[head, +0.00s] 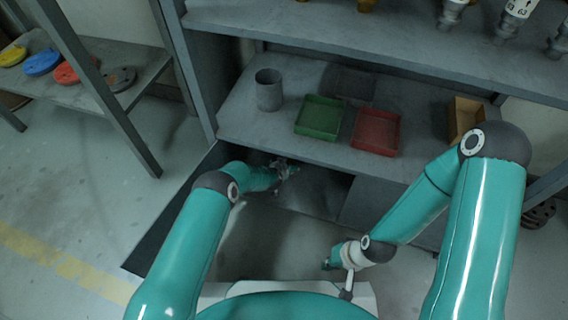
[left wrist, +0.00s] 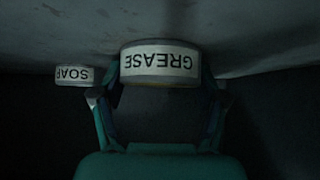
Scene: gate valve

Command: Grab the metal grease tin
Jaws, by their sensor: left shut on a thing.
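The grease tin (left wrist: 160,64) is a short, wide, pale round tin, and its GREASE label reads upside down in the left wrist view. My left gripper (left wrist: 158,92) is shut on it, with one finger at each side. In the head view my left gripper (head: 287,170) reaches in below the edge of the lower shelf, and I cannot make out the tin there. My right gripper (head: 332,262) hangs low near my base; its fingers are too small to read.
A smaller SOAP tin (left wrist: 74,75) stands just left of the gripper's left finger. The shelf (head: 240,120) above holds a grey cup (head: 269,92), a green tray (head: 320,117), a red tray (head: 377,132) and a tan box (head: 465,118). Open floor (head: 70,200) lies at the left.

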